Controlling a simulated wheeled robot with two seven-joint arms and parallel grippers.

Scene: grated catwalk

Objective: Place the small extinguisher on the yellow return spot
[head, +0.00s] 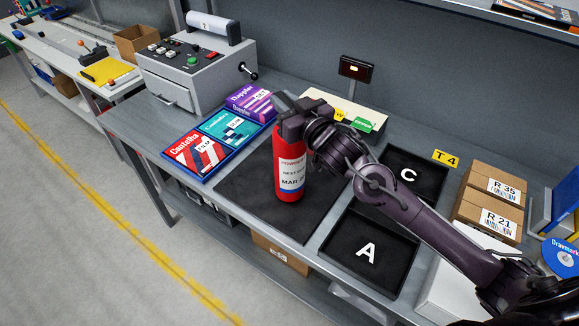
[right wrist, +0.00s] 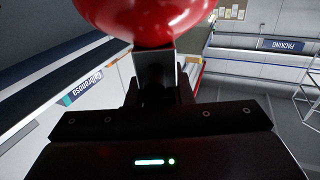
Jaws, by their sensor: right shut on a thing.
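The small extinguisher (head: 289,175) is a red cylinder with a white label, upright over the dark mat on the bench. Whether its base touches the mat I cannot tell. My right gripper (head: 297,112) is shut on its top, which the fingers hide. In the right wrist view the extinguisher's red body (right wrist: 145,15) fills the top middle, just beyond the jaws (right wrist: 157,75). My left gripper is not in view. I cannot identify a yellow return spot for certain; a yellow patch (head: 107,71) lies on the far left bench.
Left of the mat (head: 245,205) lie boxes, Canteiba (head: 195,150) and Doppler (head: 250,101). A grey machine (head: 195,75) stands behind them. Dark trays A (head: 350,250) and C (head: 425,175) are right. Cartons R 35 (head: 490,180) and R 21 (head: 485,217) stand farther right.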

